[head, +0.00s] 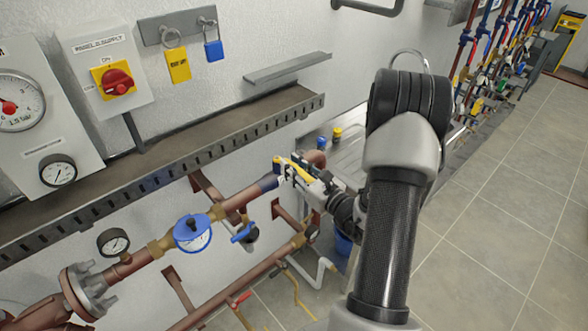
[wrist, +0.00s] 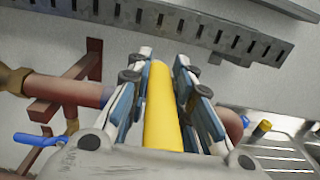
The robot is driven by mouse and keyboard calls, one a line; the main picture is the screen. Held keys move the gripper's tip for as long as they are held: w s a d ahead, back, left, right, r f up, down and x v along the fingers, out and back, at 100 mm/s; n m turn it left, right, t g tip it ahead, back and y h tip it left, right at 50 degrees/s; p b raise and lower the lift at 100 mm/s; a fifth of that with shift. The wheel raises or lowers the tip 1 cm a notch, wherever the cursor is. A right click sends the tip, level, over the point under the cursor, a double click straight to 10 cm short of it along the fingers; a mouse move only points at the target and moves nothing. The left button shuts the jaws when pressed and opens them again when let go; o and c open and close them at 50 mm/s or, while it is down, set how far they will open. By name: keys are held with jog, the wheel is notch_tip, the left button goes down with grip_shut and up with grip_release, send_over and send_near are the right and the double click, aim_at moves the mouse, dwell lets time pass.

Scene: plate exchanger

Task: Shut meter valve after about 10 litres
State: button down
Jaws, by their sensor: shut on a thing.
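My gripper (head: 287,170) is at the right part of the upper copper pipe (head: 243,196). Its fingers are shut on a yellow lever (wrist: 162,115), which lies between the pads in the wrist view. In that view the lever runs across the line of the pipe (wrist: 75,91). The valve body under the lever is hidden by my gripper. The dial's reading is too small to tell.
A blue-handled tap (head: 243,233) hangs below the pipe, left of my gripper. A slotted metal tray (head: 180,150) runs along the wall above. A steel sink (head: 350,150) lies behind my gripper. Tiled floor (head: 500,220) is clear at the right.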

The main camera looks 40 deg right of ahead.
jog(key=shift+a, duration=0.1)
jog(key=c, duration=1.4)
grip_release()
jog(key=s, duration=1.2)
